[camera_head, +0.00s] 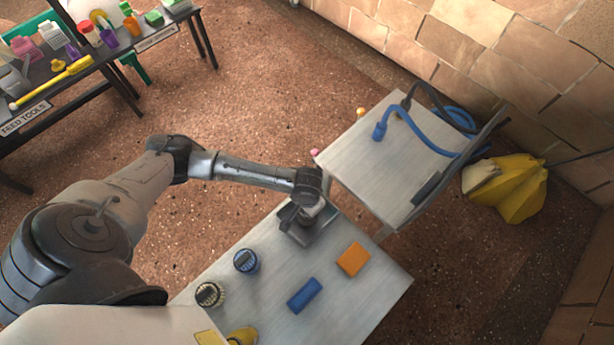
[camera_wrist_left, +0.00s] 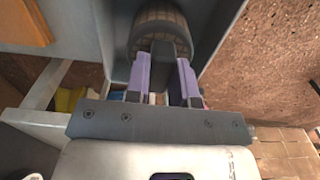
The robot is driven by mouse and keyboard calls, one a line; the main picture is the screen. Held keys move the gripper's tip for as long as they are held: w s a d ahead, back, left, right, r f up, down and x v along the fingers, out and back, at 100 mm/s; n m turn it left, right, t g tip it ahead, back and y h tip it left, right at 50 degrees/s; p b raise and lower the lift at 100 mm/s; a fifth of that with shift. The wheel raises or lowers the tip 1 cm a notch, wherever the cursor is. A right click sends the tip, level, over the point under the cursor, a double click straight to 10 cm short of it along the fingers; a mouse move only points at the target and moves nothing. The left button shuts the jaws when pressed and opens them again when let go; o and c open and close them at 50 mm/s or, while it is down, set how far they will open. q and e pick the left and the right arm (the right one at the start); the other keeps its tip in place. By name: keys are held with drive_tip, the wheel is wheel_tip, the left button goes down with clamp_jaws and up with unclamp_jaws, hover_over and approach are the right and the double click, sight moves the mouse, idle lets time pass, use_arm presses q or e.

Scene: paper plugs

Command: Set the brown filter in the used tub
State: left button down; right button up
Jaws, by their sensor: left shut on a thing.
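The brown filter (camera_wrist_left: 158,20), a ribbed round piece with a dark handle, is in my left gripper (camera_wrist_left: 163,75) in the left wrist view. The two purple-grey fingers are shut on its handle. The grey tub (camera_wrist_left: 218,22) has walls around the filter in that view. In the head view my left gripper (camera_head: 311,208) reaches down over the grey tub (camera_head: 318,238) at the back of the metal table. My gripper hides the filter there. I cannot tell whether the filter touches the tub's floor. My right gripper is not in view.
On the metal table (camera_head: 340,312) stand a blue filter (camera_head: 246,261), a pale filter (camera_head: 209,294), a blue block (camera_head: 304,295), an orange block (camera_head: 353,259) and a yellow item (camera_head: 242,336). A trolley (camera_head: 380,170) with a blue hose is behind. The table's right front is clear.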

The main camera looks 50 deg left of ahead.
use_arm(q)
drive_tip(key=c, duration=1)
unclamp_jaws()
drive_tip(key=shift+f, duration=0.15)
drive_tip(key=shift+r+p, duration=3.25)
drive_tip(key=shift+r, duration=2.95)
drive_tip(key=s+d+r+m+t+h, duration=0.2)
drive_tip(key=s+d+m+h, duration=0.1)
drive_tip(key=s+d, duration=0.55)
drive_tip(key=s+a+y, duration=0.1)
drive_tip(key=s+a, duration=0.1)
drive_tip(key=s+a+r+t+y, duration=0.1)
drive_tip(key=s+a, duration=0.3)
drive_tip(key=s, duration=0.1)
drive_tip(key=shift+s+a+r+n+t+y, duration=0.1)
drive_tip(key=shift+a+r+n+t+y, duration=0.2)
drive_tip(key=shift+a+n+y, duration=0.1)
